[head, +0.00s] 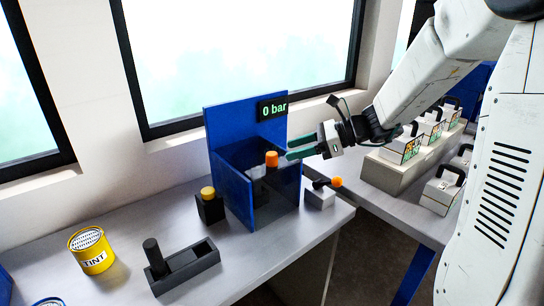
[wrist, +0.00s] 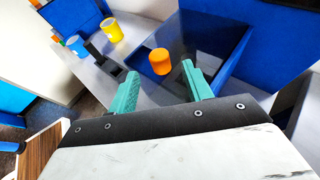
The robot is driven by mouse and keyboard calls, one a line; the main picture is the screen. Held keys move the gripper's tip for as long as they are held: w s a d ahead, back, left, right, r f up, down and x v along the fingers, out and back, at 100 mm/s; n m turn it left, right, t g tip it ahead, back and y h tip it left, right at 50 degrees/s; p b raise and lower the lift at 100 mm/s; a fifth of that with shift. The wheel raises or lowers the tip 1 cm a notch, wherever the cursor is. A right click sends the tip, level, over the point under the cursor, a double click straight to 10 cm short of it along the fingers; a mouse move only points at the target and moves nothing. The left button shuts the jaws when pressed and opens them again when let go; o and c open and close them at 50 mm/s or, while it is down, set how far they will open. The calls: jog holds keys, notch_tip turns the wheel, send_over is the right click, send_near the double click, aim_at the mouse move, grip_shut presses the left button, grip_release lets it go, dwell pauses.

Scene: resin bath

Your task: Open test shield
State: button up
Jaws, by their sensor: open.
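The test shield (head: 268,200) is a dark see-through panel set in a blue booth (head: 226,128) on the grey bench. An orange knob (head: 271,158) shows at its upper edge; how it is attached is unclear. The knob also shows in the wrist view (wrist: 160,61), and the see-through panel (wrist: 215,45) lies to its right. My gripper (head: 291,149) is just right of the knob in the head view. In the wrist view its green fingers (wrist: 160,72) are apart and empty, with the knob between and beyond the tips. The shield appears shut.
A "0 bar" display (head: 273,109) tops the booth. A black box with a yellow button (head: 208,193) stands left, a white box with an orange-tipped lever (head: 337,182) right. A black holder (head: 184,266) and a yellow TINT can (head: 92,251) are nearer. White cases (head: 402,148) fill the right bench.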

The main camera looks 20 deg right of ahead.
aim_at(272, 153)
jog(key=x, duration=0.7)
jog(key=shift+s, duration=0.1)
grip_shut()
